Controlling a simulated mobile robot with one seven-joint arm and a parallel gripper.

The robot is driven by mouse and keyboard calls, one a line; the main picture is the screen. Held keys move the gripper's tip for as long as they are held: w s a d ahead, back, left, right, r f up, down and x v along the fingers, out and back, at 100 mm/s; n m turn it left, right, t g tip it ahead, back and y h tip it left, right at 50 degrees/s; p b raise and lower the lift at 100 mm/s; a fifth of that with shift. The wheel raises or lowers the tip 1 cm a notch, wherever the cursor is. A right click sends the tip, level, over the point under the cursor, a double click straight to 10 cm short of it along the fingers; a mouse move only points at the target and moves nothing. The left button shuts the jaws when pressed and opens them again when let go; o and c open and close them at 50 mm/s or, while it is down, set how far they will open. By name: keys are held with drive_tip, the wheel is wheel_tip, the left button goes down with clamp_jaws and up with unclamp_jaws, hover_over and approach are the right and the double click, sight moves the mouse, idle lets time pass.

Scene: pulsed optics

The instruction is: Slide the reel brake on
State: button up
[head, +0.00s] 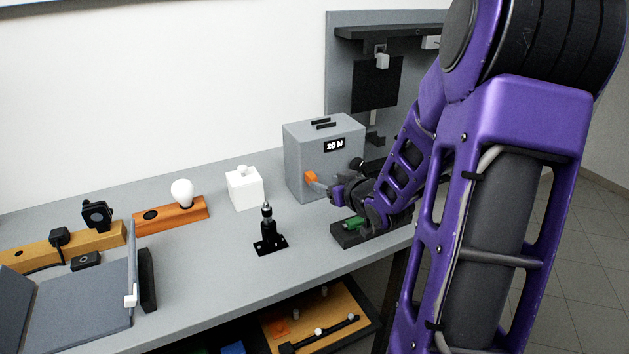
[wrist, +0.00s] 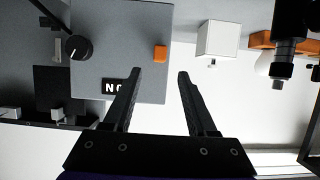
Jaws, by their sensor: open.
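My gripper (wrist: 158,74) is open and empty. In the wrist view its fingertips point at the orange block (wrist: 160,53), which lies just beyond and between them. I cannot tell whether they touch it.
A white box (head: 244,188), an orange wooden base with a bulb (head: 182,192) and a black upright fixture (head: 267,230) stand left of my gripper. A black block with a green part (head: 352,226) is below my wrist.

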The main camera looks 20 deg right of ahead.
sight(314, 178)
drive_tip(key=x, duration=0.8)
drive_tip(key=shift+b, duration=0.3)
drive_tip(key=shift+s, duration=0.1)
drive_tip(key=shift+c, duration=0.3)
clamp_jaws()
idle(0.6)
